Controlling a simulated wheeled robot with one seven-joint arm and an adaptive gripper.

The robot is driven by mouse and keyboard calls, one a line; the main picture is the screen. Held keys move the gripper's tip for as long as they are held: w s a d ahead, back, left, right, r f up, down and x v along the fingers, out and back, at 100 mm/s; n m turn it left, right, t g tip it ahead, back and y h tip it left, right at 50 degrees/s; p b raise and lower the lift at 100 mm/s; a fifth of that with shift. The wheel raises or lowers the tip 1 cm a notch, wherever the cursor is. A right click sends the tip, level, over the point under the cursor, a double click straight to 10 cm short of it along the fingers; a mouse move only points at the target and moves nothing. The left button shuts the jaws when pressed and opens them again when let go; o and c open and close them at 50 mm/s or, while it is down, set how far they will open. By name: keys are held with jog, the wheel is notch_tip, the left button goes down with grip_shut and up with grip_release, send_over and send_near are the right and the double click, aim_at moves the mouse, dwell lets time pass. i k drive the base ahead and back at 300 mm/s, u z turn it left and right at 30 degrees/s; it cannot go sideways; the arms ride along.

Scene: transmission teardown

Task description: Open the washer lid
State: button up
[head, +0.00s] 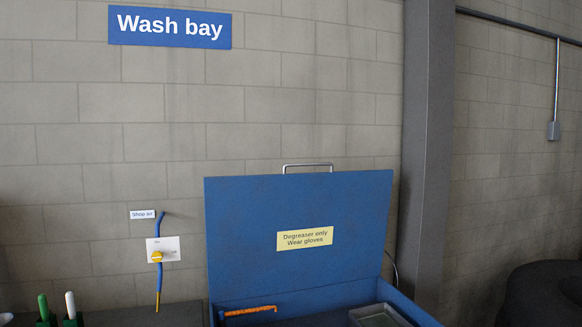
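The blue washer lid (240,230) stands upright and open at the back of the washer, in front of the block wall. Its silver bar handle (308,165) is along the top edge. A yellow label on the lid (305,238) reads "Degreaser only, Wear gloves". The blue washer tub (415,312) shows only in part at the bottom of the view, below the lid. My gripper is not in view.
An orange tool-like item (250,311) and a grey tray (378,315) are at the washer opening. A shop air valve with a blue hose (158,257) is on the wall. Green and white-handled items (70,305) stand at lower left. A dark pillar (427,150) rises at right, with dark tyre-like shapes (540,290) beyond.

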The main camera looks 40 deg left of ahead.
aim_at(267, 235)
jog(key=u, duration=1.1)
